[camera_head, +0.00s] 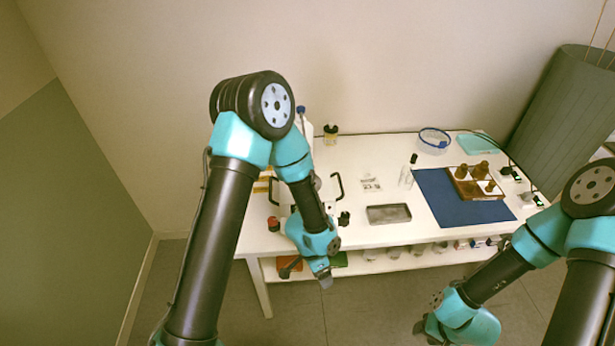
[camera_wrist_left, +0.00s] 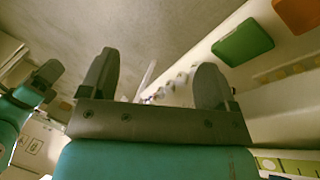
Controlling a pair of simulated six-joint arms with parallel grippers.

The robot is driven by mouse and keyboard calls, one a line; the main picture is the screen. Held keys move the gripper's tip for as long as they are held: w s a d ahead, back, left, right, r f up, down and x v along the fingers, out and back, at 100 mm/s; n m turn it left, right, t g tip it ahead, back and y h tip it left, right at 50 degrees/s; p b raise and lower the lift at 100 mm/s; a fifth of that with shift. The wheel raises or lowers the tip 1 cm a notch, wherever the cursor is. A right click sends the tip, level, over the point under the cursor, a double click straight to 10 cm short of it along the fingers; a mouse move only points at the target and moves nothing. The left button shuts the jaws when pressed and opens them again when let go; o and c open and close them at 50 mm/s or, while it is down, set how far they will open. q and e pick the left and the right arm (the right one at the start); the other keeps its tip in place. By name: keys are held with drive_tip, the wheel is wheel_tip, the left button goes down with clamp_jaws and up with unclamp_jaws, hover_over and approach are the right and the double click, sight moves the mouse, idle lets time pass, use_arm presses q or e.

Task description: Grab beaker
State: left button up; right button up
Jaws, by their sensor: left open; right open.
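A clear round vessel with a blue rim (camera_head: 434,139) stands at the back of the white table; I cannot tell if it is the beaker. A slim clear bottle-like vessel (camera_head: 407,174) stands left of the blue mat. My left gripper (camera_head: 324,279) hangs in front of the table's front edge, pointing down, apart from both vessels. The left wrist view shows its two fingers (camera_wrist_left: 154,88) spread with nothing between them. My right gripper (camera_head: 424,328) is low in front of the table at lower right, open, with no object visible in it.
A blue mat (camera_head: 433,197) bears a wooden tray (camera_head: 490,192) with brown bottles. A grey metal tray (camera_head: 389,214) lies near the front. The shelf below (camera_head: 360,266) holds several small jars and a green item (camera_wrist_left: 243,42). My left arm hides the table's left part.

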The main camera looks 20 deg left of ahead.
use_arm(q)
drive_tip(key=w+d+r+m+y, duration=0.3)
drive_tip(key=w+d+r+m, duration=0.5)
drive_tip(key=w+d+m, duration=0.1)
drive_tip(key=w+a+r+y, duration=0.3)
drive_tip(key=w+a+r, duration=0.3)
drive_tip(key=w+r, duration=0.3)
drive_tip(key=w+a+r+t+y, duration=0.1)
drive_tip(key=w+a+r+y, duration=0.3)
drive_tip(key=w+r, duration=0.5)
wheel_tip(320, 180, up, 2)
drive_tip(key=shift+w+a+r+n, duration=0.15)
drive_tip(key=shift+w+a+n, duration=0.2)
drive_tip(key=shift+a, duration=0.85)
drive_tip(key=shift+s, duration=0.1)
drive_tip(key=x, duration=1.2)
drive_tip(key=shift+a, duration=0.1)
